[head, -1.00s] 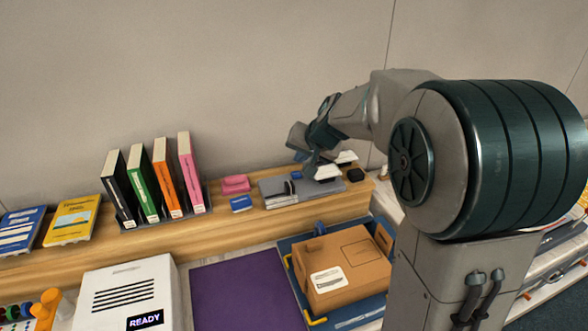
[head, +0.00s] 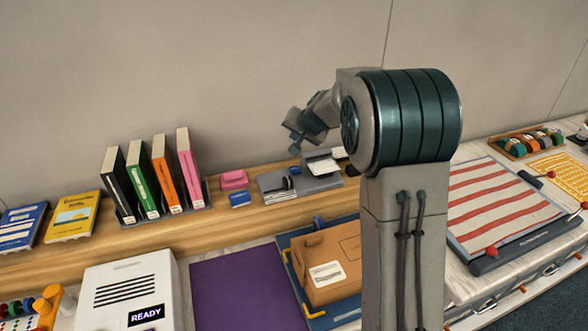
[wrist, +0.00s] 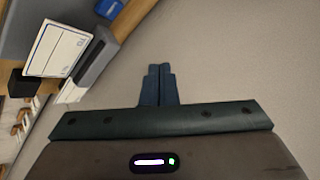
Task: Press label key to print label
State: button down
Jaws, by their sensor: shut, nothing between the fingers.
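A white machine (head: 128,293) with black slots and a lit READY display (head: 146,315) stands at the lower left in the head view. I cannot make out a label key; its front is cut off by the frame's bottom edge. My gripper (head: 294,147) is above the back shelf, well to the right of and above the machine. In the wrist view my gripper (wrist: 158,72) has its fingers together with nothing between them, pointing towards a plain beige surface.
A grey holder with a white card (head: 322,166) lies on the wooden shelf (head: 150,235) below my gripper; the card also shows in the wrist view (wrist: 58,50). Upright binders (head: 152,178) stand left. A brown box (head: 325,255) and a purple mat (head: 235,295) lie in front.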

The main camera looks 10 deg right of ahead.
aim_at(296, 171)
jog(key=shift+f, duration=0.15)
notch_tip(296, 171, down, 8)
jog(key=b, duration=0.7)
jog(key=shift+f+b, duration=0.25)
jog(key=shift+b, duration=0.15)
jog(key=shift+f, duration=0.1)
dwell(1.3)
jog(key=shift+f+b, duration=0.3)
jog(key=shift+b, duration=0.25)
jog(key=shift+f+b, duration=0.5)
jog(key=shift+b, duration=0.05)
dwell(0.5)
jog(key=shift+r, duration=0.1)
jog(key=shift+r+p, duration=0.7)
jog(key=shift+r, duration=0.1)
